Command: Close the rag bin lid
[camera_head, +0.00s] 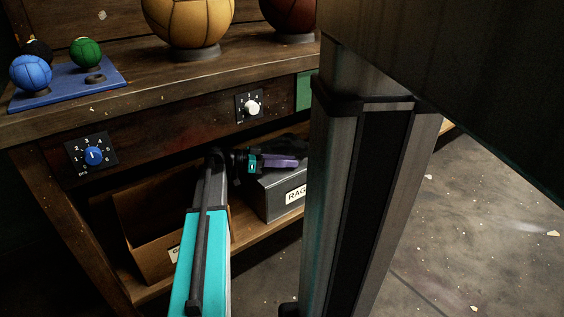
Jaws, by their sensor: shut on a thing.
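The rag bin (270,203) is a grey box with a white label reading "RAG", standing on the lower shelf under the bench. Its right part is hidden behind my column. My arm reaches in under the bench, and my gripper (283,162) is at the top of the bin, dark with a teal band and a purple part. It is shut at the rag bin lid, but the dark shapes there blend together, so the lid's edge and angle are hard to make out.
An open brown box (155,225) stands left of the bin, close to my arm. Above, the bench front carries a blue dial (94,155) and a white dial (252,107). Balls stand on the bench top, including a tan ball (188,20).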

